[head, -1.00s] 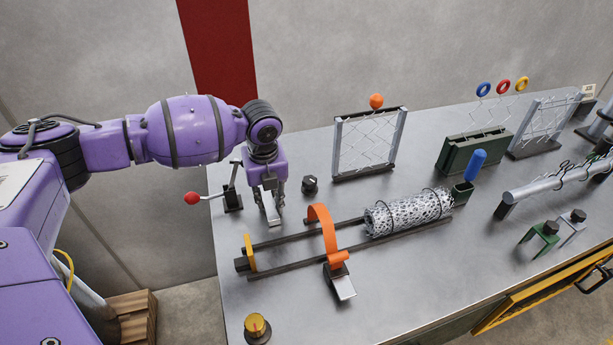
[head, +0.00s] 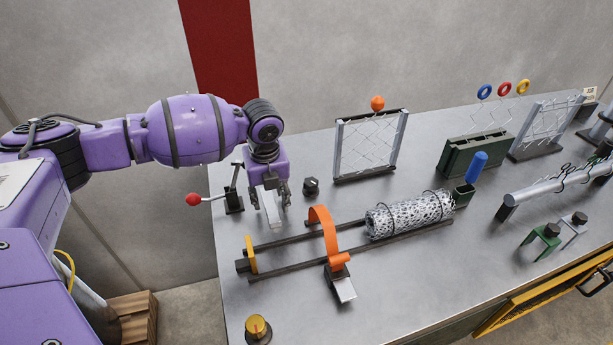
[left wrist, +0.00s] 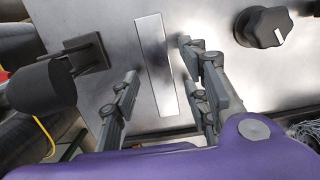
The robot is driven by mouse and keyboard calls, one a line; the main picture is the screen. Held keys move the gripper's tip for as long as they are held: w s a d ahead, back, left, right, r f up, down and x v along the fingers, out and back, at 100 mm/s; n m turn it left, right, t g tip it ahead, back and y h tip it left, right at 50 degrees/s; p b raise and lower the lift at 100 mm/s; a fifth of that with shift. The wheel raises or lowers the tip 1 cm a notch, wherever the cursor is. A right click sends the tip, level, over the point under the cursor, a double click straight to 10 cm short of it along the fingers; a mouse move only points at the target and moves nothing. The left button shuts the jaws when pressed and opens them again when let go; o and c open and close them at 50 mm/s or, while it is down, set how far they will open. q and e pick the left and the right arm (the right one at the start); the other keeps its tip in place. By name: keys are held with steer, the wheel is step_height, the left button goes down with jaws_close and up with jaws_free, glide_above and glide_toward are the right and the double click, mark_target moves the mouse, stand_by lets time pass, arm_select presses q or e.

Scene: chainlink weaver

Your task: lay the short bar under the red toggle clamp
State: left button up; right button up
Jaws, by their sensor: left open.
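The short bar (head: 272,214) is a flat pale metal strip on the bench, right of the red toggle clamp. It also shows in the left wrist view (left wrist: 153,65), lying apart from the clamp base. The red toggle clamp (head: 234,201) has a black base and a lever ending in a red knob (head: 193,199); its dark base shows in the left wrist view (left wrist: 86,53). My left gripper (head: 270,194) points down over the bar, open, with one finger on each side and a gap to the bar. My right gripper is out of view.
A black knob (head: 311,185) stands close right of the gripper. A rail fixture with an orange hoop (head: 324,235) and mesh tube (head: 408,215) lies in front. A mesh frame (head: 368,145) stands behind. A yellow knob (head: 257,328) sits near the front left.

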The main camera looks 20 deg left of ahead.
mark_target(271, 208)
arm_select(q)
step_height(271, 208, up, 11)
steer(key=s, duration=0.1)
steer(key=shift+d+p, duration=0.3)
steer(key=shift+d, duration=0.1)
